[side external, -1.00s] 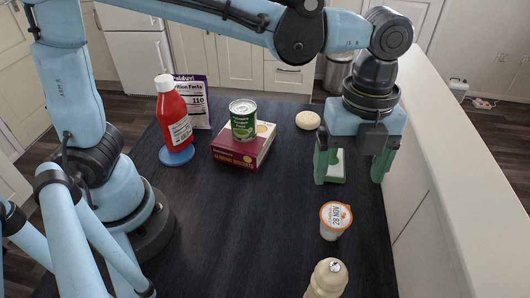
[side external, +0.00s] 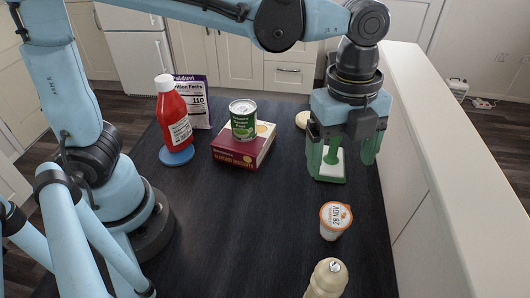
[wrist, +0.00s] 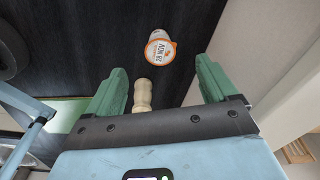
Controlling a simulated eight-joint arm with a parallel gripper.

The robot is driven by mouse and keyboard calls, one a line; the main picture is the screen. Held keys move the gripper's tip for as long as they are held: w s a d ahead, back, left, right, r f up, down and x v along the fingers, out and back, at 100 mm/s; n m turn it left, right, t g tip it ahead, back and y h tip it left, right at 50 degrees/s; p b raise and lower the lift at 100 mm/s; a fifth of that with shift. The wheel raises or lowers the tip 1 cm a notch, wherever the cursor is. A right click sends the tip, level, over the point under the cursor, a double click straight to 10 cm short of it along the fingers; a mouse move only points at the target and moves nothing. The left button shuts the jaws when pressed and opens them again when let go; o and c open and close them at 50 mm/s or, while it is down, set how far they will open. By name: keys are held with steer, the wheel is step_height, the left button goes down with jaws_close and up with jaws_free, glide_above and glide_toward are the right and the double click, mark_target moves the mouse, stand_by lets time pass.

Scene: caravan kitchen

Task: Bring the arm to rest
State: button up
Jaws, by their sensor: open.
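My gripper (side external: 342,162) is open, with its two green fingers apart and pointing down over the right side of the dark table (side external: 255,235). In the wrist view my gripper (wrist: 163,68) shows nothing held between the fingers. A small green-and-white block-like thing (side external: 332,172) lies below and behind the fingers and is partly hidden. I cannot tell whether a finger touches it.
A white-and-orange cup (side external: 334,221) and a cream bottle-shaped thing (side external: 327,279) stand nearer the camera. A red bottle (side external: 174,115), a white-and-purple packet (side external: 193,98), a green can (side external: 243,119) on a red box (side external: 245,151) and a pale round thing (side external: 302,119) stand farther back.

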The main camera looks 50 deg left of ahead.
steer(key=s+a+f+n+t, duration=0.1)
steer(key=s+a+n+t, duration=0.15)
steer(key=a+n, duration=0.8)
steer(key=s+a+f+n+t, duration=0.1)
steer(key=a+n+t, duration=0.3)
steer(key=a+n, duration=0.7)
steer(key=m+g, duration=0.7)
steer(key=m, duration=1.6)
glide_toward(336, 213)
steer(key=shift+m, duration=0.25)
steer(key=f, duration=1)
steer(key=shift+s+d+f, duration=0.1)
steer(key=shift+s+d, duration=0.05)
steer(key=shift+d, duration=0.25)
